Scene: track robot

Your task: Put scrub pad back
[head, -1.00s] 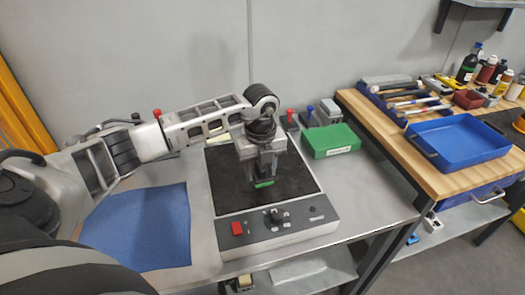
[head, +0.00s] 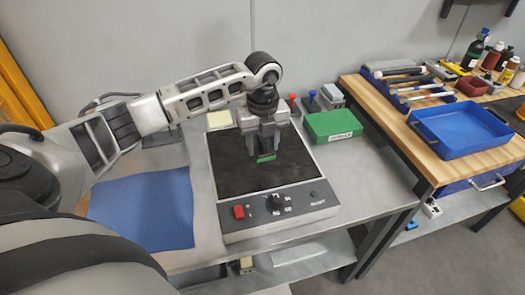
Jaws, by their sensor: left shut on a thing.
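The scrub pad (head: 266,158), a small green block, is between the fingers of my left gripper (head: 265,152). The gripper is shut on it and points down over the dark top of a flat device (head: 228,176). I cannot tell whether the pad touches that surface. Most of the pad is hidden by the fingers. My right gripper is not in view.
A green box (head: 333,126) stands right of the device, with red and blue knobbed items behind it. A blue cloth (head: 142,208) lies at the left. A wooden bench (head: 408,140) at the right holds a blue tray (head: 462,130), tools and bottles.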

